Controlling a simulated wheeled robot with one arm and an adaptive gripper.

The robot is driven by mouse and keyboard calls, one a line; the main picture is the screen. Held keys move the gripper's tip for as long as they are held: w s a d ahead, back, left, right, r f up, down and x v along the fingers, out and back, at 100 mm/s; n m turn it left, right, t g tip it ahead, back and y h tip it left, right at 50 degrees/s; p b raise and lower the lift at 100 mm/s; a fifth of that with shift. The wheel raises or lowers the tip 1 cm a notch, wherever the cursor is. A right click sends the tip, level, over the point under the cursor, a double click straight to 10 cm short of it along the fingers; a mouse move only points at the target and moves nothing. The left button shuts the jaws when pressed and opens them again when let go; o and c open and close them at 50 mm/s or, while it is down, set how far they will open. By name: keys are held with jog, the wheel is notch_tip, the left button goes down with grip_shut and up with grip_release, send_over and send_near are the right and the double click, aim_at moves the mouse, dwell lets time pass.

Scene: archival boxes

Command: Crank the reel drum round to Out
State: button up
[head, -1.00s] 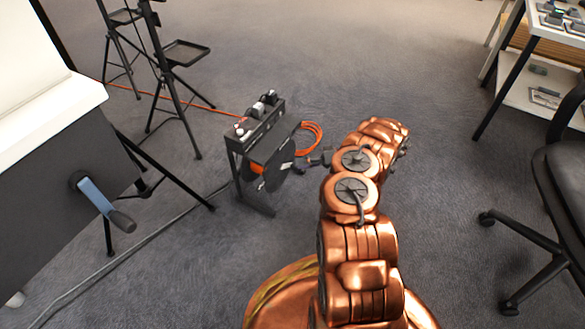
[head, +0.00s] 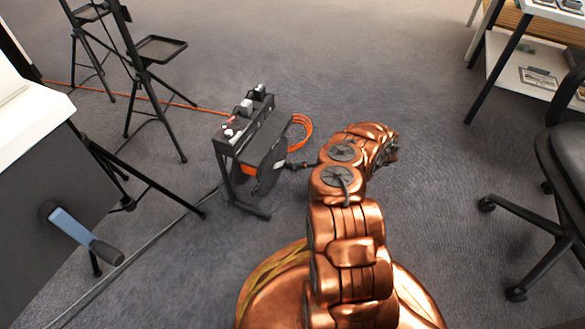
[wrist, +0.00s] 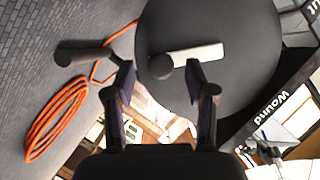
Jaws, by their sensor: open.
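The reel (head: 243,130) is a dark frame on the carpet in the head view, with sockets and plugs on top and a dark drum (head: 268,160) below. In the wrist view the drum (wrist: 235,75) is a large dark disc. A pale crank arm (wrist: 197,54) lies across it, with a dark knob (wrist: 160,66) at its left end. My gripper (wrist: 158,75) is open, and the knob appears between its fingertips. I cannot tell how deep it sits between them. The label "Wound" (wrist: 268,110) shows at the lower right, and a cut-off label ends in "ut" at the upper right.
An orange cable coil (wrist: 57,118) lies beside the reel. Black tripod stands (head: 150,90) are behind it on the left. A cabinet with a blue-armed crank (head: 80,232) is at the left, and an office chair (head: 555,180) at the right. The carpet behind the reel is clear.

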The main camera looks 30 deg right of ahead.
jog(key=b+x, duration=0.1)
jog(key=x, duration=0.2)
jog(key=shift+w+a, duration=0.1)
jog(key=shift+w, duration=0.05)
jog(key=shift+c, duration=0.4)
grip_shut()
